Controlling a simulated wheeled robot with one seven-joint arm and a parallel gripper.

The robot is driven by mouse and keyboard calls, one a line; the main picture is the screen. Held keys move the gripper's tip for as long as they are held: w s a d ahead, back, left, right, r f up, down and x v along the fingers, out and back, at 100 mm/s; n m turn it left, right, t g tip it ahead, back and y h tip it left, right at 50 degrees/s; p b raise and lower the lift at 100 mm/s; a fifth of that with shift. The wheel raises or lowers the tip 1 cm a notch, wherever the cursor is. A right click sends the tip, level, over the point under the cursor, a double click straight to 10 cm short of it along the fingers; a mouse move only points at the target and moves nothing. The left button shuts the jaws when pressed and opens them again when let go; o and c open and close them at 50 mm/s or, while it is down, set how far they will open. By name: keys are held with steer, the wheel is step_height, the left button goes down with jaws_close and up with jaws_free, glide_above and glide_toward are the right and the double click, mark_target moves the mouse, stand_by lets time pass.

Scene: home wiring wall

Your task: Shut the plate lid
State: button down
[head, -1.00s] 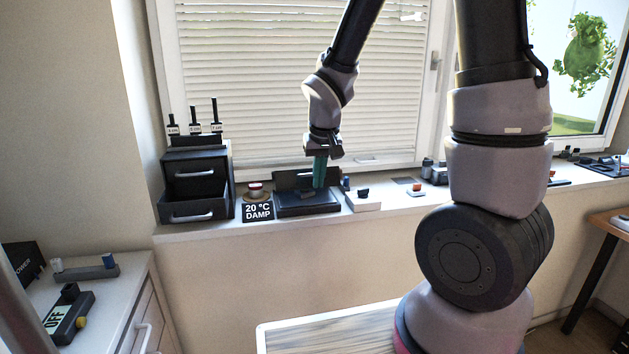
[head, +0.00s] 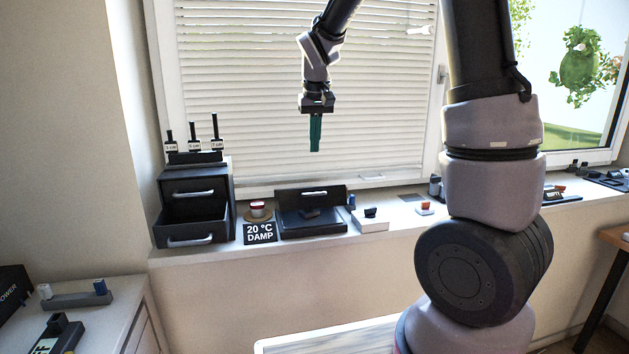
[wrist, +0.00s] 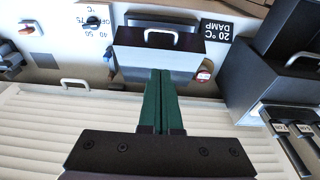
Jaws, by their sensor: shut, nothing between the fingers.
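The plate (head: 300,231) is a low black box on the window sill. Its lid (head: 288,199) stands raised at the back edge, open, with a pale bar handle (head: 314,193) on its face. A small dark object (head: 309,213) lies on the plate; I cannot tell what it is. In the wrist view the lid (wrist: 130,38) and its handle (wrist: 161,36) lie just beyond my fingertips. My gripper (head: 315,150) has green fingers, pressed together and empty. It points down in front of the blind, above the lid and apart from it.
A black two-drawer box (head: 193,210) with its lower drawer pulled out stands left of the plate. A "20 °C DAMP" sign (head: 260,233) and a red-topped button (head: 258,208) sit between them. A white box with a dark knob (head: 371,221) is close on the right.

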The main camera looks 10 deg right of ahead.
steer(key=f, duration=0.3)
steer(key=w+f, duration=0.1)
steer(key=f, duration=0.3)
steer(key=shift+w+f, duration=0.2)
steer(key=shift+f, duration=0.05)
steer(key=shift+s+f, duration=1.15)
steer(key=shift+f, duration=0.3)
